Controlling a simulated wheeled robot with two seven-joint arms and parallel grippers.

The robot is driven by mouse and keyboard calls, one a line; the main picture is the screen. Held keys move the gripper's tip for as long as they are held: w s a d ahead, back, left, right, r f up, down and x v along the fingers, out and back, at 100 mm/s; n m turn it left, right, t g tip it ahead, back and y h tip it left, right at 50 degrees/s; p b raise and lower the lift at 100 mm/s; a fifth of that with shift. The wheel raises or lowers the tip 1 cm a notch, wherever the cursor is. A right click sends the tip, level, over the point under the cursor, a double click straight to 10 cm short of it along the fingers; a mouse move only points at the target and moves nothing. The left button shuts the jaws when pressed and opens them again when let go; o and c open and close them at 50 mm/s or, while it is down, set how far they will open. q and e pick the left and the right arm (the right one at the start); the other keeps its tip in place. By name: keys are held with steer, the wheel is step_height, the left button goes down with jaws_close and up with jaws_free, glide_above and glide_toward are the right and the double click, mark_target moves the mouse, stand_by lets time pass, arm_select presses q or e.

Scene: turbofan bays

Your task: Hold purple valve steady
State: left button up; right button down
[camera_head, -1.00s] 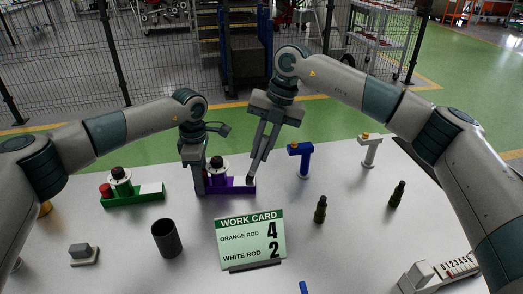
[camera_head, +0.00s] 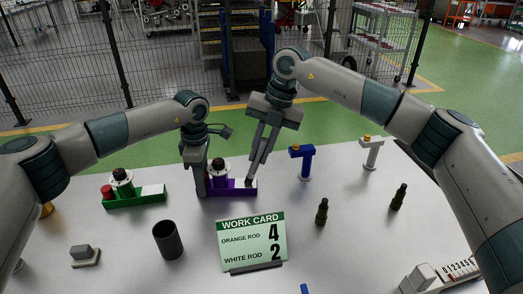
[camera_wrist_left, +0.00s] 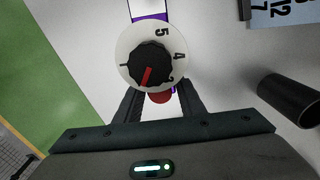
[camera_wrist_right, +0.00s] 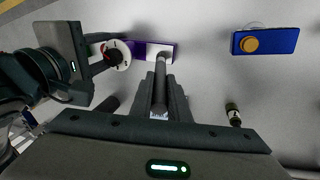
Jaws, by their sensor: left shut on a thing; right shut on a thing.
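The purple valve (camera_head: 240,191) lies at the middle back of the table, with a white-faced dial and black knob on it. The dial (camera_wrist_left: 134,52) shows close up in the left wrist view, its red pointer near the 2. My left gripper (camera_head: 202,192) is shut on the valve's left end, where a red part (camera_wrist_left: 160,97) shows between the fingers. My right gripper (camera_head: 250,184) is shut on a dark rod (camera_wrist_right: 160,85), whose far end is by the valve's pale right end. I cannot tell whether the rod touches it.
A green valve (camera_head: 140,198) stands to the left. A dark cup (camera_head: 167,240) and work card (camera_head: 251,240) stand in front. Blue (camera_head: 302,152) and white (camera_head: 372,142) T-shaped stands and two dark bottles (camera_head: 321,212) (camera_head: 398,197) are to the right.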

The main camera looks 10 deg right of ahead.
steer(key=shift+d, duration=0.15)
steer(key=shift+d, duration=0.65)
steer(key=shift+a, duration=0.1)
steer(key=shift+w+a, duration=0.3)
steer(key=shift+w, duration=0.25)
stand_by(0.5)
steer(key=shift+w+d, duration=0.1)
steer(key=shift+w, duration=0.6)
steer(key=shift+s, duration=0.15)
